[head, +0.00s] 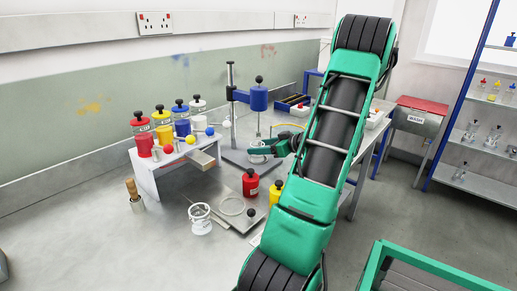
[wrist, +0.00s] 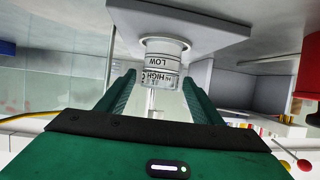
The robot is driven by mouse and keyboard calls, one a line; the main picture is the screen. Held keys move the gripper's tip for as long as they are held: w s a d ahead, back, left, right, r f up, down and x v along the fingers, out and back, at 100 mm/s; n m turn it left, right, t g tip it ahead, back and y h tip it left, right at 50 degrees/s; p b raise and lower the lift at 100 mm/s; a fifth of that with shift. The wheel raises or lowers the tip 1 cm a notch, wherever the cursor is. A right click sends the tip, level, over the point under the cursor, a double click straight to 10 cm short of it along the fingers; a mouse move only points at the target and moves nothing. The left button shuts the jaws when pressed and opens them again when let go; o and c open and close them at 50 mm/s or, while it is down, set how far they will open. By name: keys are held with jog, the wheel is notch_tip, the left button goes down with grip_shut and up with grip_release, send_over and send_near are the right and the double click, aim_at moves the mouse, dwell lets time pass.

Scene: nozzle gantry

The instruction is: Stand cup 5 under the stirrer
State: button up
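A white cup (head: 257,153) stands upright on the stirrer's base plate (head: 236,158), below the blue stirrer head (head: 258,97) and its thin shaft. In the wrist view, which is upside down, the cup (wrist: 163,63) shows "LOW" and "HIGH" markings, and its bottom rests on the plate (wrist: 205,28). The shaft (wrist: 150,101) runs to its mouth. I cannot read a cup number. My gripper (wrist: 159,78) is open, with one finger on each side of the cup and a visible gap at the left finger. In the head view my gripper (head: 276,147) is just right of the cup.
A white shelf (head: 145,172) with colored bottles stands left of the stirrer. In front are a white pail (head: 200,218), a red bottle (head: 250,183) and a yellow bottle (head: 275,192).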

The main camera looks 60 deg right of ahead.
jog(key=v, duration=1.2)
dwell(0.6)
